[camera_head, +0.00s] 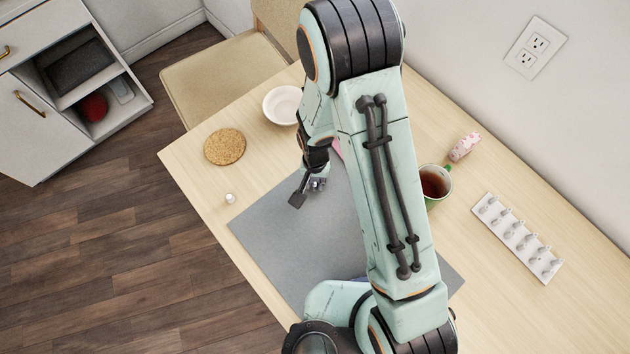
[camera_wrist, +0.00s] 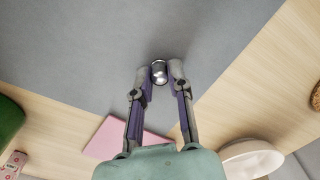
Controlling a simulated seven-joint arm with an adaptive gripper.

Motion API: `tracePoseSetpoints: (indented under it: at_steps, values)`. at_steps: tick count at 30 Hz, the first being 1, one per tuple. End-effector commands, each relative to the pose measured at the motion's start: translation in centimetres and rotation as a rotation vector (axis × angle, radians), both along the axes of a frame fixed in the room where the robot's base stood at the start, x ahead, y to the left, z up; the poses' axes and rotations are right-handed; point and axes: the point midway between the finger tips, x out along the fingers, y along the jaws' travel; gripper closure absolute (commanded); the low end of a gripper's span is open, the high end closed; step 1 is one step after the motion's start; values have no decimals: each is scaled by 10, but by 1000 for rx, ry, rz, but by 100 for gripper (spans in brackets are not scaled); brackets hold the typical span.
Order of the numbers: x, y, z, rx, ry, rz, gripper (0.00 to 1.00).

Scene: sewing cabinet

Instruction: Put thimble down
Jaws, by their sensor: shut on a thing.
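The thimble (camera_wrist: 159,72) is a small, shiny silver piece between my fingertips in the wrist view. My gripper (camera_wrist: 160,77) is shut on it, over the grey mat (camera_wrist: 75,45). In the head view, my gripper (camera_head: 310,188) is near the far left part of the mat (camera_head: 290,240), partly hidden by my arm. I cannot make out the thimble clearly there. I cannot tell whether it touches the mat.
A white bowl (camera_head: 282,104), cork coaster (camera_head: 225,147) and small white object (camera_head: 230,198) stand left of the arm. A green mug of dark drink (camera_head: 435,183), pink patterned item (camera_head: 464,146) and white peg rack (camera_head: 517,238) stand right. A pink flat item (camera_wrist: 123,138) lies by the mat.

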Motion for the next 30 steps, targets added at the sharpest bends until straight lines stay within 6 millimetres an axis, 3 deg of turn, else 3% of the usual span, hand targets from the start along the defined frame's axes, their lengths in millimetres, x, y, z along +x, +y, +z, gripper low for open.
tracePoseSetpoints:
  at_steps: [7,18,25,30]
  values:
    - [1,0,21,2,-2,0,94]
    - [1,0,91,2,-3,0,94]
    - [0,0,100,0,1,10,94]
    - [-2,-1,100,-1,1,118,94]
